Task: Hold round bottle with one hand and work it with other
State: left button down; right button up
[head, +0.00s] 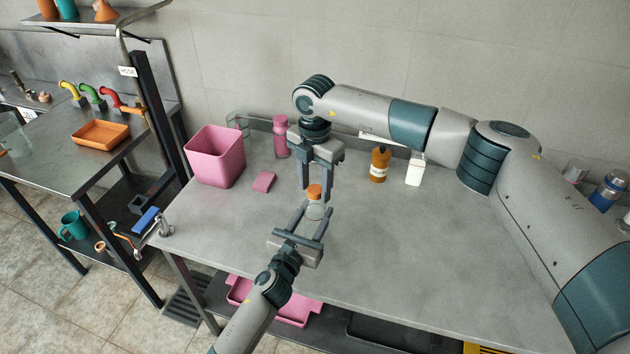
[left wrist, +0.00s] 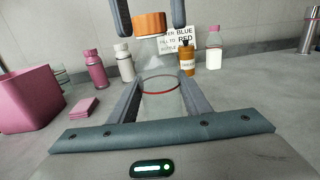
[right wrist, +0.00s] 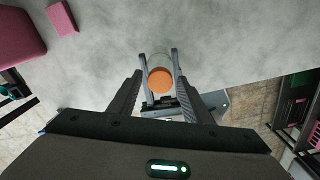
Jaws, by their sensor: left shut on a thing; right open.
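The round bottle is clear glass with an orange cap (head: 314,191). In the head view my left gripper (head: 311,217) is shut on the bottle's body (head: 315,211) from the front, and the bottle looks upright. The left wrist view shows the clear body (left wrist: 158,82) between the left fingers and the orange cap (left wrist: 150,23) above. My right gripper (head: 318,182) is open and points down over the cap. In the right wrist view the orange cap (right wrist: 160,80) lies beyond and between the open right fingertips. The cap looks just below the fingertips; contact cannot be told.
A pink bin (head: 216,157), a pink block (head: 264,182) and a pink bottle (head: 281,136) stand at the back left of the grey table (head: 420,240). A brown bottle (head: 379,165) and a white bottle (head: 415,169) stand at the back right. The table's front right is clear.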

jog(key=c, duration=1.1)
jog(key=shift+c, duration=0.2)
